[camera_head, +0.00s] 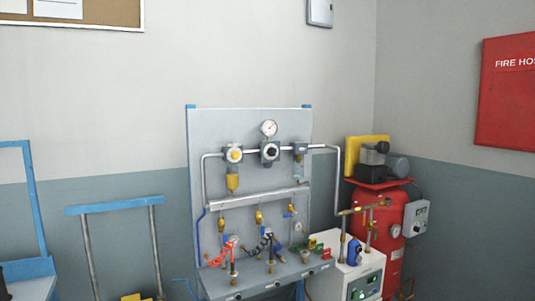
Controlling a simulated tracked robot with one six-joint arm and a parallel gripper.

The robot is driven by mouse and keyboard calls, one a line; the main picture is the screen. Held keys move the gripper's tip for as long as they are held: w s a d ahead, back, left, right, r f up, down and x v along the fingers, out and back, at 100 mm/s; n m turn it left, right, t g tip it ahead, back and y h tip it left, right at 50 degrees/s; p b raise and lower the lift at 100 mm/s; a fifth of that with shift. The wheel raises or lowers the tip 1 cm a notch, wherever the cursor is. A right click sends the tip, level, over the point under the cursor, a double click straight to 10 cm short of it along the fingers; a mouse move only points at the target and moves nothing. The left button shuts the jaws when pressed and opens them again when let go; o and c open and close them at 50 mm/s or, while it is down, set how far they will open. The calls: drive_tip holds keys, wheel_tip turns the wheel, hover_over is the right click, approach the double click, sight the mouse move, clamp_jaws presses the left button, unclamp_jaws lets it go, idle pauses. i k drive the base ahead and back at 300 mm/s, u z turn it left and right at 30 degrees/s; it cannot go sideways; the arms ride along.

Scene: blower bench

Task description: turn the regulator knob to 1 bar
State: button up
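The regulator (264,157) sits on the air line near the top middle of an upright grey panel, with a dark round knob (270,151) on its front. A round white-faced pressure gauge (269,128) stands just above it. The gauge is too small here for me to read its needle or scale, and I cannot read any mark on the knob. My gripper is not in this view, and nothing touches the knob.
A yellow-bowled filter unit (233,184) hangs left of the regulator, another unit (300,150) right. Lower down are several valves and coiled hoses over a shelf (250,283). A red tank (388,223) and white control box (350,262) stand right; a blue-topped frame (115,205) stands left.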

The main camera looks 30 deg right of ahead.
sight(272, 152)
drive_tip(key=u, duration=3.25)
drive_tip(key=k, duration=1.15)
drive_tip(key=u, duration=0.05)
